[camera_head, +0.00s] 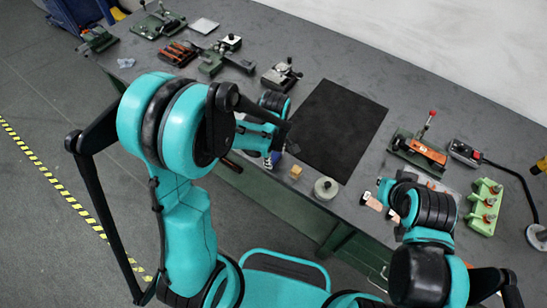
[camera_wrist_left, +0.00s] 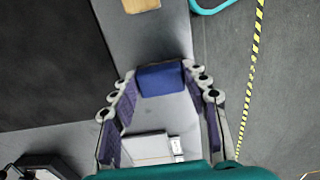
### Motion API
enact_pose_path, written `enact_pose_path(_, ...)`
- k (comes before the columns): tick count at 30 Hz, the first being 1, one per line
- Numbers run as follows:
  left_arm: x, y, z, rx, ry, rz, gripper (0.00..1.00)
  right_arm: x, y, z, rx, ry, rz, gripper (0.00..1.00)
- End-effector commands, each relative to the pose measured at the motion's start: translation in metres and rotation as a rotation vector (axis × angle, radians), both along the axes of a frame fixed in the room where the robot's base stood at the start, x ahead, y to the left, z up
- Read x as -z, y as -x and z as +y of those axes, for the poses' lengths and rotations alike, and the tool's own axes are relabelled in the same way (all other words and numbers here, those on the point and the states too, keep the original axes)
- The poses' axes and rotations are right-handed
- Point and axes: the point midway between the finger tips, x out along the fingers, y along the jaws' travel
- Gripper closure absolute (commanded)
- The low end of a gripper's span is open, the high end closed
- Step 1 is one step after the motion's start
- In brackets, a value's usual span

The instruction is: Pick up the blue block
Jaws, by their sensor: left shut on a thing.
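The blue block (camera_wrist_left: 162,80) sits between the fingertips of my left gripper (camera_wrist_left: 160,82) in the left wrist view. The purple-padded fingers are shut on its two sides. In the head view my left gripper (camera_head: 272,157) is at the table's front edge, left of the black mat, and its arm hides most of the block. I cannot tell whether the block is clear of the table. My right gripper (camera_head: 379,200) is over the table's front edge at the right, partly hidden by its wrist; its opening is unclear.
A wooden cube (camera_head: 295,172) and a grey round weight (camera_head: 326,188) lie close to the left gripper's right. The black mat (camera_head: 338,128) is bare. Tools and fixtures line the back left; a red-handled clamp (camera_head: 420,148) and a green holder (camera_head: 485,206) stand right.

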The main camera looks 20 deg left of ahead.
Motion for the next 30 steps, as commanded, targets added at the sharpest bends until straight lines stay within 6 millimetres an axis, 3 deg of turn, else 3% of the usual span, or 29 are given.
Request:
enact_pose_path(8, -0.008, 0.0, 0.0, 0.0, 0.0, 0.0, 0.88, -0.004, 0.0, 0.0, 0.0, 0.0, 0.0, 1.0)
enact_pose_path(15, -0.048, 0.001, 0.0, 0.0, 0.0, 0.0, 0.88, -0.021, 0.0, 0.0, 0.0, 0.0, 0.0, 1.0)
enact_pose_path(24, -0.085, 0.019, -0.069, 0.007, 0.0, 0.0, 0.88, -0.037, 0.0, 0.0, 0.0, 0.0, 0.0, 1.0)
enact_pose_path(30, -0.103, 0.028, -0.1, 0.003, 0.0, 0.0, 0.88, -0.043, 0.0, 0.0, 0.0, 0.0, 0.0, 1.0)
